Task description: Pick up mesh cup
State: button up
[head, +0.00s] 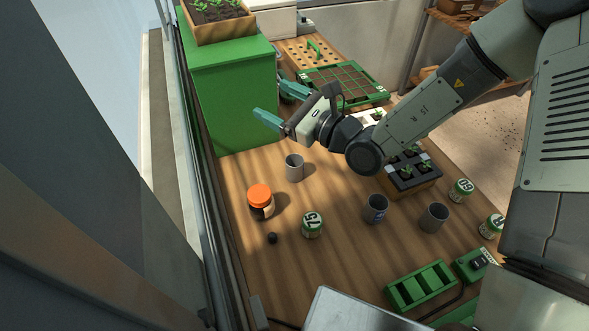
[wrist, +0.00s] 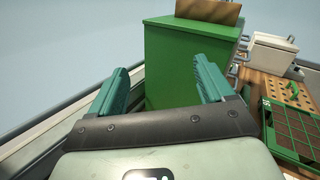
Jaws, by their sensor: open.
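Three grey cups stand upright on the wooden table in the head view: one (head: 294,168) at the left below my gripper, one (head: 376,209) with a bluish mark near the middle, and one (head: 434,218) to its right. I cannot tell which of them is the mesh cup. My gripper (head: 276,105) is open and empty, raised above the table and pointing towards the green cabinet. In the wrist view, the open fingers (wrist: 160,88) have nothing between them but the cabinet beyond; no cup shows there.
The green cabinet (head: 235,95) stands at the back left. An orange-lidded jar (head: 260,202), a green-white can (head: 312,225) and a small dark ball (head: 272,238) sit near the left cup. A black seedling tray (head: 405,178) lies right of it. A green rack (head: 421,287) lies in front.

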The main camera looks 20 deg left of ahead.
jog(key=w+d+m+t+h, duration=0.3)
jog(key=d+m+t, duration=0.2)
jog(key=m, duration=0.2)
send_near(290, 159)
jog(key=shift+n, duration=0.4)
jog(key=x, duration=0.4)
jog(key=shift+w+a+r, duration=0.15)
jog(key=shift+a+r, duration=0.05)
jog(key=x, duration=0.5)
jog(key=shift+f, duration=0.15)
jog(key=shift+c, duration=0.3)
jog(key=c, duration=1)
